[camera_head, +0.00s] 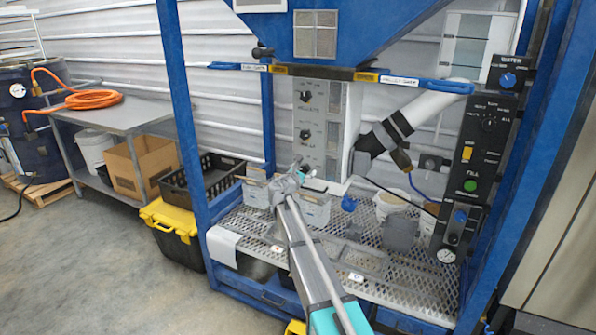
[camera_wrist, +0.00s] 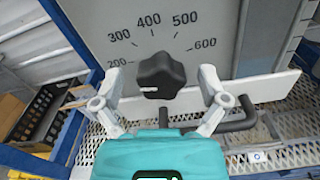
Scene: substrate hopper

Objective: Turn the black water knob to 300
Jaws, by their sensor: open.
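The black water knob (camera_wrist: 161,74) is a lobed dial on a grey panel (camera_wrist: 100,22) in the wrist view. The printed scale runs from 200 at left over 300, 400 and 500 to 600 at right. A short white mark shows on the knob's lower left side, below the 200 label. My gripper (camera_wrist: 160,82) is open, one finger to each side of the knob with visible gaps. In the head view my gripper (camera_head: 296,175) is at the foot of the grey panel and hides what lies behind it.
Two other dark knobs (camera_head: 305,97) (camera_head: 305,135) are higher on the panel. A perforated metal shelf (camera_head: 400,275) lies below, with grey bins (camera_head: 318,212). A black control box (camera_head: 487,140) and blue frame posts (camera_head: 183,100) flank the space. A black bent handle (camera_wrist: 235,122) is near the right finger.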

